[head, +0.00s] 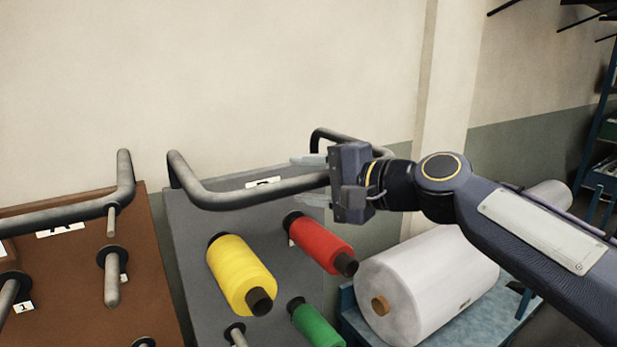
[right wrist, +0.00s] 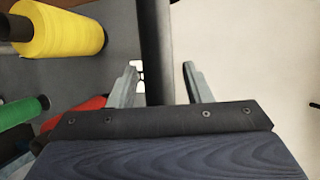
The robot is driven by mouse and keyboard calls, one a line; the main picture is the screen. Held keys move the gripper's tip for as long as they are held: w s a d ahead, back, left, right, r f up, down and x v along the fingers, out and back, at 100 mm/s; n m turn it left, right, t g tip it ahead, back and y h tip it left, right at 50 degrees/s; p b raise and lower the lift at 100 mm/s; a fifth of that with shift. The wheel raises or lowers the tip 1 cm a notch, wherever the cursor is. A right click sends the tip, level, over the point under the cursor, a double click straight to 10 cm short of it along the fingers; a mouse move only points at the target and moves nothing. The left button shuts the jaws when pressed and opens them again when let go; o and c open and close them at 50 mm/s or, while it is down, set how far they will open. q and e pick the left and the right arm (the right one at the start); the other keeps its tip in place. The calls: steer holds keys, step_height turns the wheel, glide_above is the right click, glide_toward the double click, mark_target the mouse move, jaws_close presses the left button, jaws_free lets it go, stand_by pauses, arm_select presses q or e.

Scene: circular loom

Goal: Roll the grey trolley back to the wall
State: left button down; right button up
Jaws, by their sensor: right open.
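The grey trolley (head: 190,234) stands upright near the wall, with a dark tubular handle (head: 235,197) along its top. It carries a yellow spool (head: 240,272), a red spool (head: 318,243) and a green spool (head: 316,325) on pegs. My right gripper (head: 312,180) is at the right part of the handle. In the right wrist view the handle (right wrist: 156,55) runs between the two open fingers (right wrist: 157,85), with a gap visible at each side. The trolley's wheels are out of view. My left gripper is not in view.
A brown trolley (head: 85,270) with its own handle and bare pegs stands close on the left. A large white roll (head: 425,285) lies on a blue stand (head: 490,325) to the right. The pale wall (head: 210,80) is behind, with a pillar (head: 445,110). Blue shelving (head: 605,130) is at the far right.

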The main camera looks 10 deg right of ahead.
steer(key=shift+c, duration=0.4)
jaws_close()
stand_by(0.9)
